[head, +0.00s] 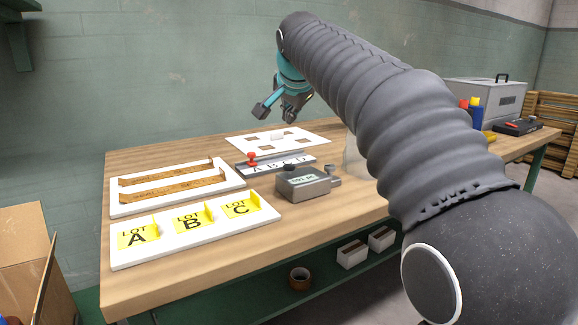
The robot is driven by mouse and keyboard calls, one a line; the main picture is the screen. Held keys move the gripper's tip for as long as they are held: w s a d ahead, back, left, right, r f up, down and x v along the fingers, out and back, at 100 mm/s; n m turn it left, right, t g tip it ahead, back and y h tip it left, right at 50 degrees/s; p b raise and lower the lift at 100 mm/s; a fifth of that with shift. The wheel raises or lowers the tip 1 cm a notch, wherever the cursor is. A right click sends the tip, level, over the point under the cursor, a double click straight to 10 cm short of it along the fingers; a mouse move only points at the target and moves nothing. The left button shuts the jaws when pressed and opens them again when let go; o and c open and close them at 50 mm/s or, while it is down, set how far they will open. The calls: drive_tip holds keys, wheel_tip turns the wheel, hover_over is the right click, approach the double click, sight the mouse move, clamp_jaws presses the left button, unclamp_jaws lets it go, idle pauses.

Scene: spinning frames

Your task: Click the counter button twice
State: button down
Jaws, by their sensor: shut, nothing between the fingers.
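The counter (306,186) is a small grey box with a pale display on its front. It stands on the wooden table near the middle. A dark button-like piece shows on its top, and another small dark knob (330,168) stands at its right end; I cannot tell for sure which is the button. My gripper (277,110) is shut and empty. It hangs in the air above the back part of the table, higher in the picture than the counter and apart from it.
Behind the counter lies a lettered strip with a red knob (252,156), and a white board with cutouts (250,137). A white tray with wooden strips (117,193) and a white board with yellow lot cards (123,261) lie left. A grey case (480,95) stands right.

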drive_tip(key=shift+f, duration=0.1)
idle(0.3)
drive_tip(key=b, duration=0.7)
hover_over(290, 166)
wheel_tip(290, 166, down, 7)
drive_tip(key=shift+r, duration=0.1)
drive_tip(key=shift+f+b, duration=0.7)
drive_tip(key=shift+f, duration=0.2)
drive_tip(key=shift+f, duration=0.1)
drive_tip(key=shift+f, duration=0.3)
drive_tip(key=shift+f+b, duration=0.65)
drive_tip(key=shift+f, duration=0.05)
idle(1.3)
drive_tip(key=shift+r, duration=0.15)
drive_tip(key=shift+r+p, duration=0.95)
drive_tip(key=shift+p, duration=0.1)
